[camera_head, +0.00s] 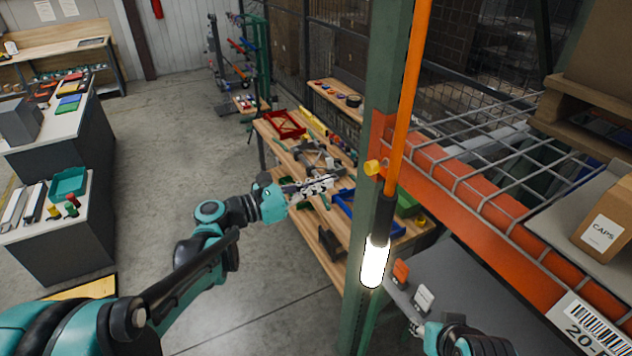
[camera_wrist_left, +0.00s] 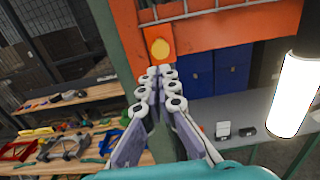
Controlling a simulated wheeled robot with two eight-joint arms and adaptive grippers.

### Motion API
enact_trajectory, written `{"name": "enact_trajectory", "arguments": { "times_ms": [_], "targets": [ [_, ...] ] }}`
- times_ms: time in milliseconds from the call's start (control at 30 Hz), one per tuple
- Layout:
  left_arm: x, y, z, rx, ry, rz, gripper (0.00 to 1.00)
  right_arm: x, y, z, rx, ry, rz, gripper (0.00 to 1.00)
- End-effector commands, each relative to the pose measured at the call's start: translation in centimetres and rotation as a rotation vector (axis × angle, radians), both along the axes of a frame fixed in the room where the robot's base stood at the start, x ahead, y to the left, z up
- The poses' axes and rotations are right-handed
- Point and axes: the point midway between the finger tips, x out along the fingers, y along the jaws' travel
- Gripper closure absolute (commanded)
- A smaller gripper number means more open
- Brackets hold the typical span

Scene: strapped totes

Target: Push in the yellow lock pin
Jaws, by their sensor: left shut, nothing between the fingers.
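The yellow lock pin (camera_head: 373,167) sticks out of the orange beam's end plate, at the green post. In the left wrist view its round yellow head (camera_wrist_left: 160,48) faces me on the orange plate. My left gripper (camera_head: 318,185) is left of the pin and a little lower in the head view, apart from it. In the left wrist view the gripper's fingertips (camera_wrist_left: 161,72) are together and empty, just below the pin head in the picture. My right arm shows at the bottom right of the head view; its gripper (camera_head: 416,326) is only partly visible and its fingers are unclear.
The green post (camera_head: 390,90) and orange beam (camera_head: 480,205) carry a wire shelf. A glowing lamp (camera_head: 375,262) hangs at the post, right of the fingers in the left wrist view. A cluttered wooden workbench (camera_head: 305,235) stands behind my left gripper. Open floor lies left.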

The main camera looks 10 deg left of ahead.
Motion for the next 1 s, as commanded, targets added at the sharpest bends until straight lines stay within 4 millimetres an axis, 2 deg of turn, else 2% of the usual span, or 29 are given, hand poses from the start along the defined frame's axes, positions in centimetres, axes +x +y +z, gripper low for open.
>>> {"name": "enact_trajectory", "arguments": {
  "times_ms": [33,200,400,600,1000],
  "targets": [
    [0.6,-1.2,0.1,0.001,-0.001,-0.006,1.00,0.0,0.0,0.3,0.000,0.000,0.000,0.60],
    [2.8,-4.1,0.1,0.001,0.000,-0.005,1.00,0.0,0.0,0.8,0.000,0.000,0.000,0.60],
    [4.7,-6.7,0.1,0.002,-0.001,-0.003,1.00,0.0,0.0,1.4,0.000,0.000,0.000,0.60],
    [5.6,-7.8,0.1,0.002,-0.001,-0.001,1.00,0.0,0.0,1.6,0.000,0.000,0.000,0.60],
    [5.7,-8.0,0.0,0.003,-0.002,-0.001,1.00,0.0,0.0,1.5,0.000,0.000,0.000,0.60]
  ]
}}
